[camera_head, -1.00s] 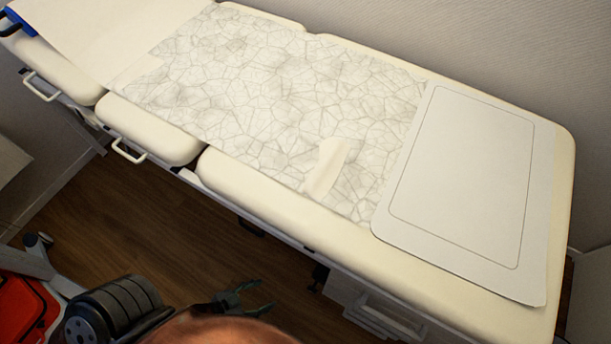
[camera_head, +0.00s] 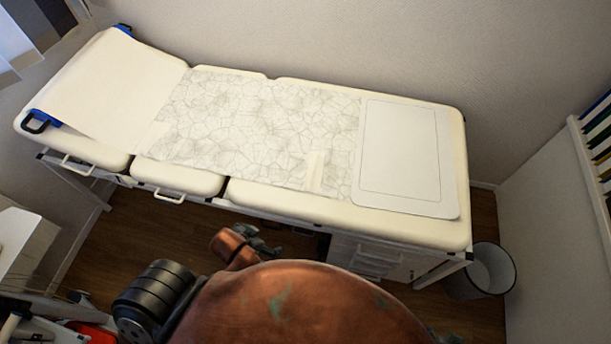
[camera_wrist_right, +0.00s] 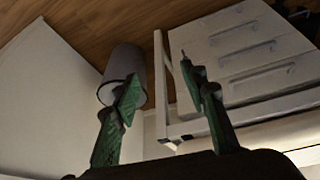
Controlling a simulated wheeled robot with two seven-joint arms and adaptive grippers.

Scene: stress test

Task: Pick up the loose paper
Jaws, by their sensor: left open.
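A small pale strip of paper (camera_head: 315,170) lies on the front part of a crumpled, crease-patterned sheet (camera_head: 250,115) on the padded examination bed (camera_head: 290,203). Which of these is the loose paper I cannot tell for sure. My left gripper (camera_head: 266,238) is open and empty, in front of the bed and apart from both papers. My right gripper (camera_wrist_right: 158,88) is open and empty in the right wrist view, in front of a bin and drawers. Only a dark bit of it shows at the bottom of the head view (camera_head: 447,338).
A smooth white pad (camera_head: 402,150) lies on the bed's right part, and a plain white sheet (camera_head: 120,85) covers its left end. A grey bin (camera_head: 482,275) stands right of the drawers (camera_head: 375,258). Walls close in behind and at right. Wooden floor shows in front.

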